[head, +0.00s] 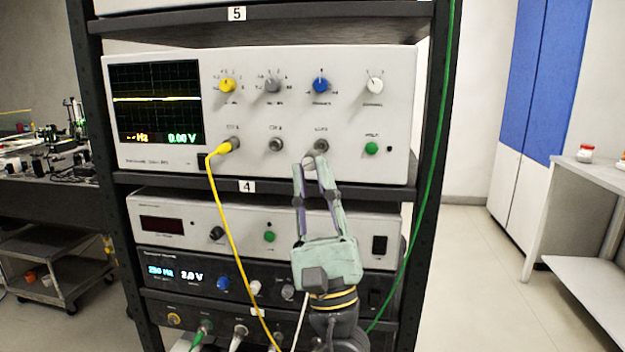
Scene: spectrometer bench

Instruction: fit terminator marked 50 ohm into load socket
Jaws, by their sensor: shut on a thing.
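My gripper (309,165) reaches up in front of the oscilloscope's lower front panel. Its fingers are shut on a small pale grey piece, the terminator (308,160), at the fingertips. The 50 ohm marking is too small to read. The load socket (321,146) looks to be the round grey connector just above and right of the fingertips, though its label is blurred. The terminator appears slightly below and left of that socket. I cannot tell the depth gap or whether they touch.
The oscilloscope (383,105) sits on a rack shelf, with a yellow cable (215,195) plugged in at the left and a bare CH 2 socket (276,145). A green button (371,149) is to the right. A green cable (436,150) runs down the right post (428,110).

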